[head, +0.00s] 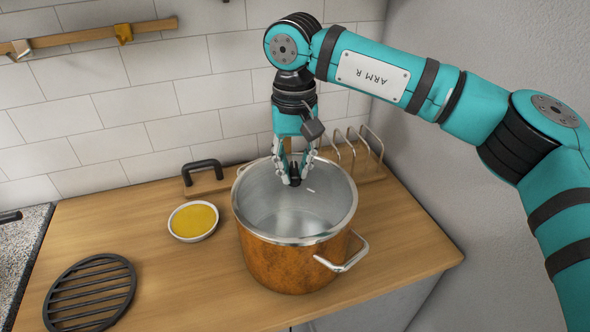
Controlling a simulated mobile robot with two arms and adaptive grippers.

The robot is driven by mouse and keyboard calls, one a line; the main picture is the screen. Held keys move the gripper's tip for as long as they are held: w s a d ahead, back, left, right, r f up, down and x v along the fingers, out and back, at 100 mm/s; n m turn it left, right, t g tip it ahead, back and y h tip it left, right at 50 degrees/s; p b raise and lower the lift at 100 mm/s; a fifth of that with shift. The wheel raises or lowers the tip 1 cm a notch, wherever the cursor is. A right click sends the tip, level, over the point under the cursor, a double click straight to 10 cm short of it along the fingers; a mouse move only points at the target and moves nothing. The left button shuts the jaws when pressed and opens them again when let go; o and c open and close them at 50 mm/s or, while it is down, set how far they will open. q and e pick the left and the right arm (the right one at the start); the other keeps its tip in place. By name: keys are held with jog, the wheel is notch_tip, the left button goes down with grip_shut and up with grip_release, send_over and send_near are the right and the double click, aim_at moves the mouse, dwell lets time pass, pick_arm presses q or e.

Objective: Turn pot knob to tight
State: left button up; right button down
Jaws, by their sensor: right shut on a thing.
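A copper-coloured pot (280,264) with a silver rim and metal side handles stands on the wooden counter. Its top looks clear, like a glass lid, and its pale inside shows through. My right gripper (294,174) points down over the middle of the pot, with its fingers shut on a small dark knob (294,181). The fingers cover part of the knob, and I cannot read any mark on it. My left gripper is not in view.
A bowl of yellow contents (194,220) stands left of the pot. A round black trivet (90,294) lies at front left. A wire rack (362,146) and a black handle (203,172) are behind. A grey wall (440,160) bounds the right.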

jog(key=m+b, duration=0.2)
jog(key=m, duration=0.4)
jog(key=shift+a, duration=0.1)
jog(key=m+b, duration=0.1)
jog(key=m, duration=0.5)
jog(key=shift+w+a+m, duration=0.1)
jog(key=shift+w+m, duration=0.05)
jog(key=shift+m, duration=0.25)
jog(key=m+b, duration=0.1)
jog(key=m, duration=0.5)
jog(key=shift+w, duration=0.1)
jog(key=m+b, duration=0.1)
jog(key=m, duration=0.5)
jog(key=shift+m, duration=0.3)
jog(key=c, duration=1.3)
grip_release()
jog(key=shift+w, duration=0.1)
jog(key=shift+r, duration=0.1)
